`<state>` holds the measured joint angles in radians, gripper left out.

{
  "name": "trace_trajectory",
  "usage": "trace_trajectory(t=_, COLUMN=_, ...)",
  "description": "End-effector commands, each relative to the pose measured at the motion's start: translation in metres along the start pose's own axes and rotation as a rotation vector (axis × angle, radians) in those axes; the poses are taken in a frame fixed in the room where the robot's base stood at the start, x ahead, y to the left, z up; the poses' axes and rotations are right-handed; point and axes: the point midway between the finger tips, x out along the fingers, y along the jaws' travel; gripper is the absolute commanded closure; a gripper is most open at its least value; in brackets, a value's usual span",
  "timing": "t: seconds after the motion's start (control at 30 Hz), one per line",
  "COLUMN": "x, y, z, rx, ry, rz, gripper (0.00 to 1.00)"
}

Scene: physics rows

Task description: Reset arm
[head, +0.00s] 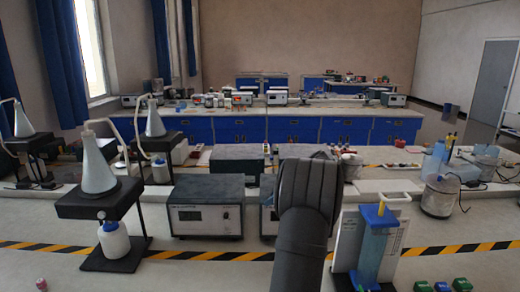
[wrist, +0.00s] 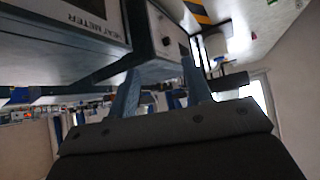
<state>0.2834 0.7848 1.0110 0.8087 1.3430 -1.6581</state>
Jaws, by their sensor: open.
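The wrist view is tilted, with grey meter boxes at the upper left beyond the fingers; one box (wrist: 85,22) has a label that seems to read "HEAT METER". In the head view my dark arm rises from the bottom centre, and I cannot make out the fingers there. The arm hides part of a second meter box (head: 268,218) behind it.
A meter box (head: 207,220) stands left of my arm. A black stand (head: 100,205) with a cone flask (head: 94,170) and a white bottle (head: 114,243) is further left. A blue-and-white apparatus (head: 375,240) stands close on the right. Striped tape (head: 225,257) crosses the bench.

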Motion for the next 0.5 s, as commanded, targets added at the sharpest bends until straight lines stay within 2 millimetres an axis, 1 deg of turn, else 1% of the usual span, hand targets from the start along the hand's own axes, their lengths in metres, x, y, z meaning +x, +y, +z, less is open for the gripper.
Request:
trace_trajectory(t=0.03, x=-0.009, y=0.006, z=0.003, rx=0.009, ry=0.000, rz=0.013, gripper=0.54)
trace_trajectory(t=0.2, x=-0.037, y=0.024, z=0.010, rx=0.041, ry=0.001, rz=0.047, gripper=0.54)
trace_trajectory(t=0.5, x=-0.089, y=0.051, z=0.025, rx=0.102, ry=0.000, rz=0.105, gripper=0.54)
